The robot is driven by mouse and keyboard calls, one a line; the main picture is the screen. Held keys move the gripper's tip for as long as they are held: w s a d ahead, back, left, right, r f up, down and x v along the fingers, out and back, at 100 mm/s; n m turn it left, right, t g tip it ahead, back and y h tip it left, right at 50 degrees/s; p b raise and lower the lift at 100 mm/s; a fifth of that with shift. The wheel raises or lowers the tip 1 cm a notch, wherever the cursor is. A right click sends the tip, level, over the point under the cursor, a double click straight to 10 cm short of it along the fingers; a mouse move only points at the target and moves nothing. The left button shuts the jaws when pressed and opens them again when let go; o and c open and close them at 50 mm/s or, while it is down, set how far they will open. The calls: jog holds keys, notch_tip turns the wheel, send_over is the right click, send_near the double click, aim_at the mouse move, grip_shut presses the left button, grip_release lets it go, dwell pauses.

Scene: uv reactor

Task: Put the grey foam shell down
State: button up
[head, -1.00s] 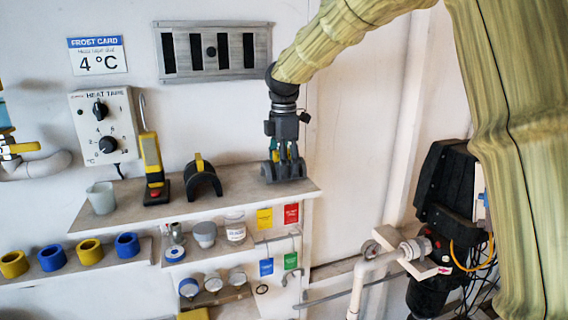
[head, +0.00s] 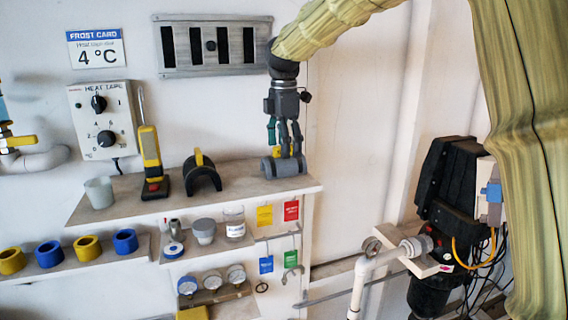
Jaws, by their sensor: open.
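The grey foam shell (head: 284,168) rests on the right end of the upper shelf (head: 235,186), arch side up, with a small yellow part at its top. My gripper (head: 284,152) is right above it, pointing down. Its fingers are open and their tips are close to the shell's top. I cannot tell whether they touch it.
A black shell (head: 204,179) with a yellow top stands just left on the same shelf. Further left are a yellow and black lamp (head: 152,165) and a grey cup (head: 99,192). The shelf's right edge is close to the grey shell. A vent (head: 213,48) is on the wall above.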

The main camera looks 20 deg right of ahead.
notch_tip(320, 180, up, 8)
jog(key=shift+r+b, duration=0.1)
jog(key=shift+b, duration=1.15)
